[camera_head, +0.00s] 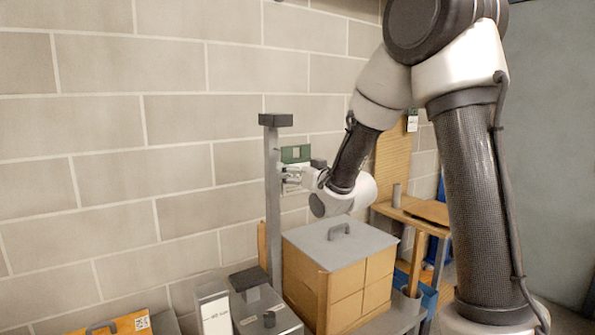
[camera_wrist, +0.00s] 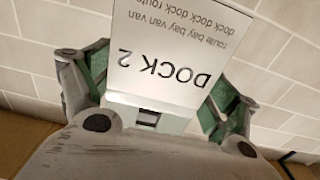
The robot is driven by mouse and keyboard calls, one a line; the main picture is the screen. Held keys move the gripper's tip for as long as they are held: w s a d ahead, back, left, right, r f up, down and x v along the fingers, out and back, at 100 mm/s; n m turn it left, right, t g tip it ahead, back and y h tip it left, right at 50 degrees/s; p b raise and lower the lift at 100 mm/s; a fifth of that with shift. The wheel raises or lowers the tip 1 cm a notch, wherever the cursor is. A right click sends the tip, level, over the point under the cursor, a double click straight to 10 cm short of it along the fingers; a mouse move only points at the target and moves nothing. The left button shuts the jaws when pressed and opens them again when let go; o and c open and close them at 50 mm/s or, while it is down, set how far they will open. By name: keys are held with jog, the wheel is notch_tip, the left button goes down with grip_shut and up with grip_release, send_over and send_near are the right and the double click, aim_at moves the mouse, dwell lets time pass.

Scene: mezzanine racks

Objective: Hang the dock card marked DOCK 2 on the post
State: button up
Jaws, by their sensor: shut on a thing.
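The white dock card (camera_wrist: 165,50) fills the upper middle of the wrist view, with DOCK 2 upside down on it. My gripper (camera_wrist: 152,108) is shut on this card, one finger on each side of the view. The upright grey post (camera_head: 272,205) with a dark block on top (camera_head: 276,120) stands just left of the card. I cannot tell whether card and post touch. My gripper hides part of the card.
A cardboard box with a grey handled lid (camera_head: 335,244) stands below my gripper. A grey box (camera_head: 262,303) and a white sign (camera_head: 213,312) are at the front left. A wooden shelf (camera_head: 415,212) is to the right. A block wall (camera_head: 120,140) runs behind.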

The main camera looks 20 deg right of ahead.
aim_at(274, 161)
jog(key=shift+x, duration=2.1)
jog(key=shift+w, duration=0.15)
jog(key=shift+x, duration=1)
jog(key=shift+w+a+f, duration=0.1)
dwell(0.3)
jog(key=shift+x, duration=0.9)
jog(key=shift+w, duration=0.15)
jog(key=shift+w+a+f, duration=0.1)
jog(key=shift+w+a, duration=0.15)
jog(key=shift+w, duration=0.45)
jog(key=shift+w, duration=0.15)
dwell(0.4)
